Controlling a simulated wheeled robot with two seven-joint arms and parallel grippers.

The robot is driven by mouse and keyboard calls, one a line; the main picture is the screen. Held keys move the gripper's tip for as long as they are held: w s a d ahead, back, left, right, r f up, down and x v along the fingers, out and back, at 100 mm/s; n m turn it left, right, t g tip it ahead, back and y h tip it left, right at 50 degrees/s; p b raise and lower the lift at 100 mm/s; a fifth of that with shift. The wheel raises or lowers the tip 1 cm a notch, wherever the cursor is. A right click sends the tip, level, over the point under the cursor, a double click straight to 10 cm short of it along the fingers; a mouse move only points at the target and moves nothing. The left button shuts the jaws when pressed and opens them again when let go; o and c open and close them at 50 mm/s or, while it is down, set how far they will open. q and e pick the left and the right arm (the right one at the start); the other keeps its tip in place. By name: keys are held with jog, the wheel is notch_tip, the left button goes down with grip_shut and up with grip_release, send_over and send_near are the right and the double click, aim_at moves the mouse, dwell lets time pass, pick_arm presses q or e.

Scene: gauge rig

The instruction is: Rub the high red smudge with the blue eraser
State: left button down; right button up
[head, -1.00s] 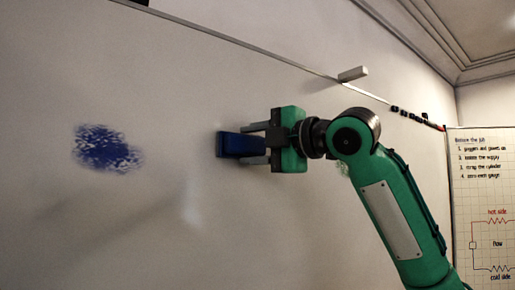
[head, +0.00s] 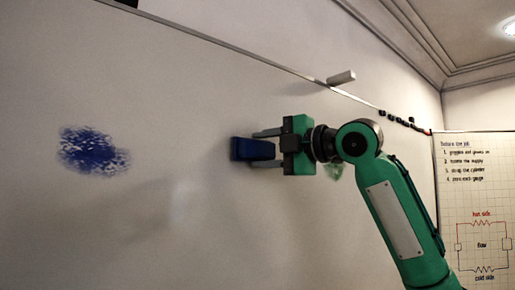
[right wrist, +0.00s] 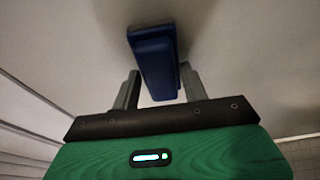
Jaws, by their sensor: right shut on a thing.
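The blue eraser (head: 252,150) is held between the fingers of my right gripper (head: 266,148), in front of the whiteboard (head: 150,220). In the right wrist view the eraser (right wrist: 153,55) sticks out past the right gripper's fingertips (right wrist: 158,84) towards the pale board. Whether it touches the board I cannot tell. A dark blue smudge (head: 93,151) lies on the board to the left of the eraser. A green smudge (head: 334,171) is partly hidden behind my right arm. I see no red smudge in either view. My left gripper is not in view.
A rail (head: 250,54) runs slanting along the board's upper edge. A whitish block (head: 341,77) and several small dark pieces (head: 402,120) sit along it. A gridded chart (head: 480,200) stands at the right. The board between the blue smudge and the eraser is clear.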

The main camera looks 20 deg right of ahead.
jog(key=shift+w+d, duration=0.9)
jog(key=shift+d, duration=1.35)
jog(key=shift+s+a, duration=0.65)
jog(key=shift+a, duration=1.05)
jog(key=shift+s+a, duration=0.6)
jog(key=shift+a, duration=1.15)
jog(key=shift+s+a, duration=0.65)
jog(key=shift+a, duration=1.05)
jog(key=shift+d, duration=0.1)
jog(key=shift+s+d+f, duration=0.15)
jog(key=shift+s+d, duration=0.1)
jog(key=shift+s, duration=0.15)
jog(key=shift+s+d+b, duration=0.1)
jog(key=shift+s+d, duration=0.15)
jog(key=shift+s, duration=0.55)
jog(key=shift+s+d+b, duration=0.15)
jog(key=shift+s+d, duration=0.15)
jog(key=shift+s, duration=0.45)
jog(key=shift+s+d+b, duration=0.1)
jog(key=shift+s+d, duration=0.15)
jog(key=shift+s, duration=0.55)
jog(key=shift+s, duration=0.1)
jog(key=s, duration=0.1)
jog(key=s+d, duration=0.1)
jog(key=shift+s, duration=0.35)
